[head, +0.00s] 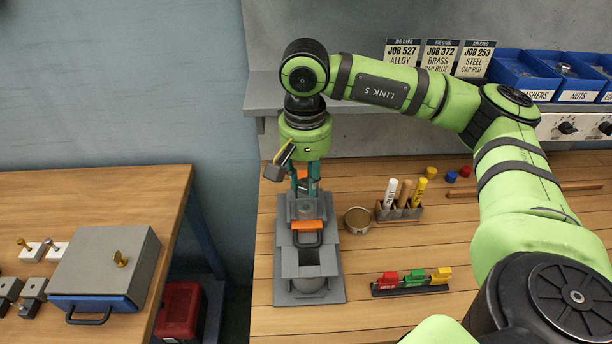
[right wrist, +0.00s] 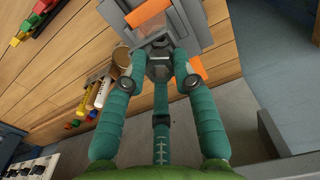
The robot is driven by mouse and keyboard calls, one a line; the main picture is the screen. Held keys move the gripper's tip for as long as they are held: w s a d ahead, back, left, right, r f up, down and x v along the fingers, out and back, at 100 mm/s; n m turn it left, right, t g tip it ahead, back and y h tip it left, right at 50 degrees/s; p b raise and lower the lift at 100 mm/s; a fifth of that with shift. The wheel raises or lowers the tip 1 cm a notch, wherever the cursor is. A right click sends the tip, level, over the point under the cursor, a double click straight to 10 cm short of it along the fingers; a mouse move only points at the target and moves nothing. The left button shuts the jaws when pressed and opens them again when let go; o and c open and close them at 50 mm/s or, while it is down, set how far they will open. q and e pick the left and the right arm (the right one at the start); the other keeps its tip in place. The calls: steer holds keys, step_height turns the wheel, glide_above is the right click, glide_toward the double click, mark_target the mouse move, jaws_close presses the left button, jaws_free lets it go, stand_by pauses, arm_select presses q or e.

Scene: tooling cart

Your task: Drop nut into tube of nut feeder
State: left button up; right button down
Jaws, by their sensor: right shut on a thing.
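The nut feeder (head: 310,262) is a grey stepped block with orange parts. It stands on the wooden bench below my right arm, and its grey body also shows at the top of the right wrist view (right wrist: 192,30). My right gripper (head: 307,195) points down over the feeder's back part, around its round grey tube top. In the right wrist view the teal fingers are closed in on a small grey nut (right wrist: 158,72) between the tips. The tips partly hide the tube, so I cannot tell the gap between nut and tube. My left gripper is not in view.
A small round bowl (head: 357,220) and a holder with markers (head: 400,211) stand right of the feeder. A rack of coloured pieces (head: 411,282) lies in front. Blue bins (head: 567,76) sit on the back shelf. A second table (head: 90,205) is at left, beyond a gap.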

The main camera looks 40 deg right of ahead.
steer(key=shift+f+b, duration=0.1)
steer(key=shift+b, duration=0.3)
stand_by(0.7)
stand_by(0.4)
steer(key=c, duration=1.4)
jaws_free()
steer(key=shift+o, duration=0.3)
steer(key=shift+o, duration=0.8)
steer(key=o, duration=0.8)
